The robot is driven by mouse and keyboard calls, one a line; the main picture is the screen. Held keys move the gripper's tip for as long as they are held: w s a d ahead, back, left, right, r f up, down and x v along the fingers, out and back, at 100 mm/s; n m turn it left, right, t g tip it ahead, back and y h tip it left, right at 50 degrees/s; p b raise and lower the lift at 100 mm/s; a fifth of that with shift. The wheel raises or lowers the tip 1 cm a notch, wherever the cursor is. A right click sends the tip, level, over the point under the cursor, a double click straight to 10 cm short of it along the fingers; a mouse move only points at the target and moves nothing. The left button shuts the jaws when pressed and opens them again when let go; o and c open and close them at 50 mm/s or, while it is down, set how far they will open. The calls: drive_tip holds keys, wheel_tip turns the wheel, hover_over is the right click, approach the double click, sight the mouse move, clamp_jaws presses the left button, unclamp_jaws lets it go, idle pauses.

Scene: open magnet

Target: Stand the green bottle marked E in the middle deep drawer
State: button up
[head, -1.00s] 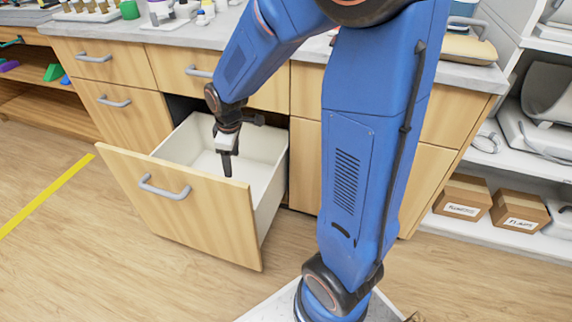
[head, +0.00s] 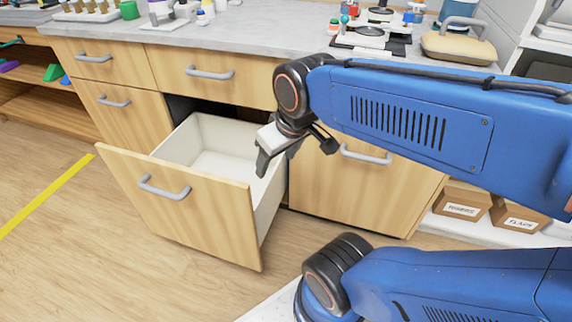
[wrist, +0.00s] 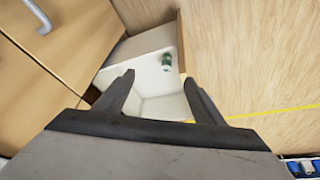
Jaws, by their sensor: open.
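The middle deep drawer (head: 225,140) is pulled open, with a pale wood front, a grey handle and a white inside. In the wrist view, a small green bottle (wrist: 167,62) is inside the drawer (wrist: 150,70), near one wall. Its mark is too small to read, and I cannot tell if it stands upright or lies. In the head view the bottle does not show; the drawer front hides part of the drawer floor. My gripper (head: 265,165) is open and empty, above the drawer's right side wall. In the wrist view, its fingers (wrist: 159,77) are apart, clear of the bottle.
Closed drawers flank the open one. Boxes (head: 463,203) sit on a right shelf. The floor left of the drawer is clear.

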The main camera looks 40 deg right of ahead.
drive_tip(key=shift+s+d+r+m, duration=0.15)
drive_tip(key=shift+s+m, duration=0.15)
drive_tip(key=shift+s, duration=0.55)
drive_tip(key=shift+s+r+m, duration=0.1)
drive_tip(key=shift+s+m, duration=0.2)
drive_tip(key=shift+s, duration=0.5)
